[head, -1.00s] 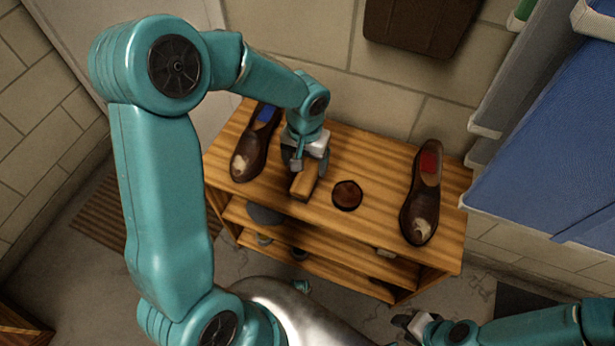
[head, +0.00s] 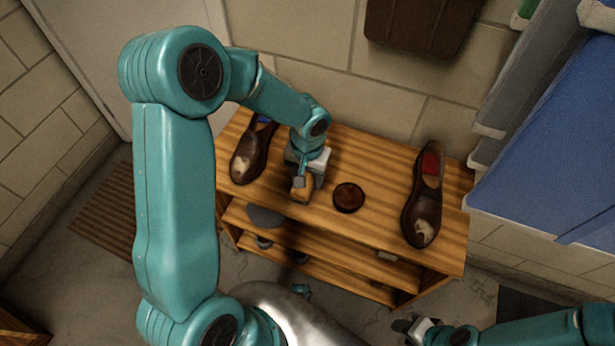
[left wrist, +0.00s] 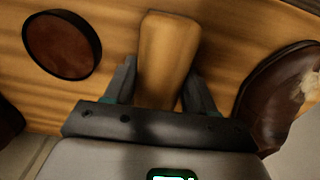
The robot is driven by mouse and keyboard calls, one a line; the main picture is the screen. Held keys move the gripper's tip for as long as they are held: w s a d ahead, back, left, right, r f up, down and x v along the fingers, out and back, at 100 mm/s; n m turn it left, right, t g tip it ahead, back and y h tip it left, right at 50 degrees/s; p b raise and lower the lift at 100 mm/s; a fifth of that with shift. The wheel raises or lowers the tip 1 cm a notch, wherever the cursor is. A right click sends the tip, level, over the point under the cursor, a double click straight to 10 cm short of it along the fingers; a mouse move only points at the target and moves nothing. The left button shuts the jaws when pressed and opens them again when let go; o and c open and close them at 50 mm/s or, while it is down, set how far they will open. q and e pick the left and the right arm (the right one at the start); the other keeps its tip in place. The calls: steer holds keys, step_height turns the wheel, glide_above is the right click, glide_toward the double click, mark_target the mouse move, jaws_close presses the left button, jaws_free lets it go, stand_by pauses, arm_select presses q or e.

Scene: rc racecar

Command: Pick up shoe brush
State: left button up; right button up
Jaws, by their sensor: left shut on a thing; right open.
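The shoe brush (head: 304,190) has a light wooden body and is on or just above the top of the wooden shelf bench (head: 385,165); I cannot tell whether it touches the wood. My left gripper (head: 302,178) is shut on the brush from above. In the left wrist view the brush (left wrist: 166,55) sits between the two dark fingers (left wrist: 158,88), with its far part sticking out beyond them. The brush's bristles are hidden. My right gripper (head: 408,326) is open and empty at the bottom of the head view, away from the bench.
A brown shoe with a blue insole (head: 248,160) stands left of the brush. A round dark tin (head: 348,197) lies close to its right. Another shoe with a red insole (head: 423,212) stands farther right. Blue bins (head: 565,130) rise at the right edge.

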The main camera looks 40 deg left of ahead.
mark_target(308, 174)
arm_select(q)
step_height(308, 174, up, 20)
steer(key=p, duration=0.4)
